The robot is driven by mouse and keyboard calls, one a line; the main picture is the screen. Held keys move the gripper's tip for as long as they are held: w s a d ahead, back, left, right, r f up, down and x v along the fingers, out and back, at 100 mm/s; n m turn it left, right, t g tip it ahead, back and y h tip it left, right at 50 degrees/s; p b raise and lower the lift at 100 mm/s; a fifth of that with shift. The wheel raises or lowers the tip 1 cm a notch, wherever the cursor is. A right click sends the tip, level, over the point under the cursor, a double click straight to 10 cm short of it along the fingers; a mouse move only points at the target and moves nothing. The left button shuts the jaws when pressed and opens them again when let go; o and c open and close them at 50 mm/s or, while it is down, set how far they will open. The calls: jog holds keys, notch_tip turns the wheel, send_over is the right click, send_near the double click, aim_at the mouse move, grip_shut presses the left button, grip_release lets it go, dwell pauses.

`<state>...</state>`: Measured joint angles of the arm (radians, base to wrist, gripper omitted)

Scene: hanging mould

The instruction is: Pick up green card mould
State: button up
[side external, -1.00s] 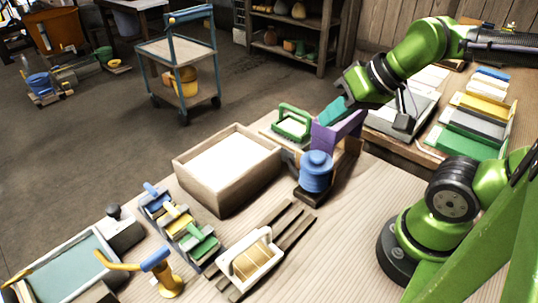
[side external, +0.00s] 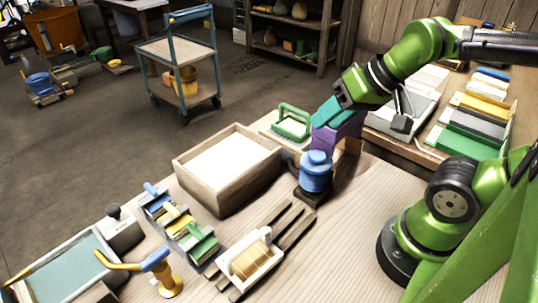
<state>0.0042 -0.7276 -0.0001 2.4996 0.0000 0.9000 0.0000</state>
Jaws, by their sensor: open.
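The green card mould (side external: 292,122), a green frame with a raised handle, sits on a pale board at the back edge of the bench, just behind the wooden box. Its inside looks white. My gripper (side external: 332,127) is right of the mould, with a wide teal jaw and a purple jaw below it. The jaws are open and appear apart from the mould. The purple jaw hides some of what lies behind it.
A blue lidded pot (side external: 315,172) stands just in front of my gripper. A wooden box (side external: 227,190) with white contents is left of it. A white handled carrier (side external: 249,262) and wooden slats are in front. Several coloured trays (side external: 184,222) stand at left front.

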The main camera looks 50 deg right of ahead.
jog(key=w+d+g+h, duration=0.1)
jog(key=w+d+g, duration=0.25)
jog(key=w, duration=0.55)
jog(key=r+n+g+h, duration=0.1)
jog(key=n+g+h, duration=0.2)
jog(key=n+g, duration=0.1)
send_over(291, 107)
jog(key=a, duration=0.3)
jog(key=shift+t, duration=0.25)
jog(key=d+f, duration=0.1)
jog(key=f, duration=0.4)
jog(key=d+f, duration=0.1)
jog(key=f, duration=0.4)
jog(key=d+f, duration=0.1)
jog(key=f, duration=0.5)
jog(key=shift+d, duration=0.15)
grip_shut()
